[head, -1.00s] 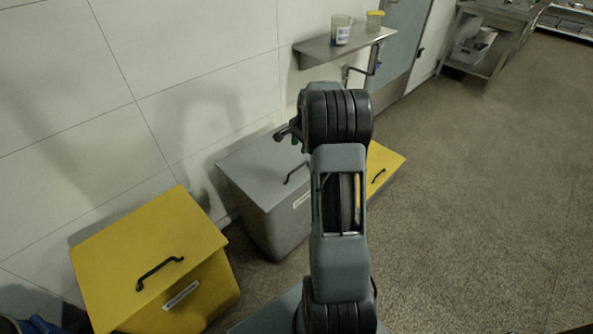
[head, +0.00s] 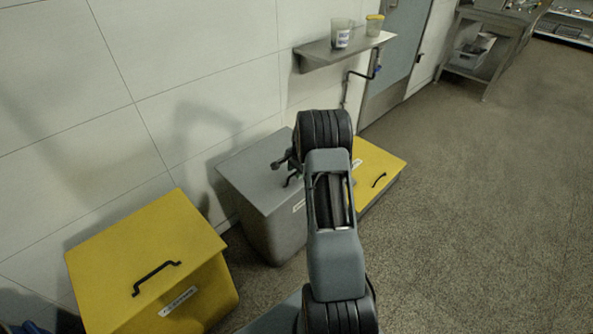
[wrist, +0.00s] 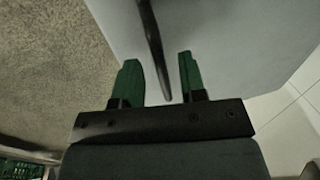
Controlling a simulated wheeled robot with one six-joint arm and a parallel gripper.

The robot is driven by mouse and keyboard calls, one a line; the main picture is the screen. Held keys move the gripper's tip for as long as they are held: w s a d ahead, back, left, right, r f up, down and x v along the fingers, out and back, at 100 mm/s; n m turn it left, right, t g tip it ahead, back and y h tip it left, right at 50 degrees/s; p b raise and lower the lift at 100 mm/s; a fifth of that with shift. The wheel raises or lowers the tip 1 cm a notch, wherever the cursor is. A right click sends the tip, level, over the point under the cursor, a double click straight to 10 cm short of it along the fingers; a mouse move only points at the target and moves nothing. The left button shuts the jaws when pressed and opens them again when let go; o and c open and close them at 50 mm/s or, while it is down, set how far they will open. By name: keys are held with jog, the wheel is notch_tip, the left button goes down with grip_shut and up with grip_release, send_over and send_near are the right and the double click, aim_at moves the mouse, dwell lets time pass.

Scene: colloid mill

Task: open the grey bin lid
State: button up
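The grey bin (head: 275,232) stands against the wall between two yellow bins. Its flat grey lid (head: 250,172) is closed. The lid's dark handle (head: 287,182) is partly hidden behind my arm in the head view. My gripper (head: 283,163) is over the lid near this handle, mostly hidden by my arm. In the wrist view my gripper (wrist: 158,62) has its two green fingers apart. The dark handle bar (wrist: 151,38) shows in the gap between them, with grey lid (wrist: 230,45) behind. I cannot tell whether the fingers touch the bar.
A yellow bin (head: 150,250) with a black handle stands at the left, lid closed. Another yellow bin (head: 380,165) stands right of the grey one. A wall shelf (head: 335,52) holds two containers above. The floor (head: 480,200) to the right is clear.

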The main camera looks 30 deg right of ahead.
grip_shut()
dwell(0.4)
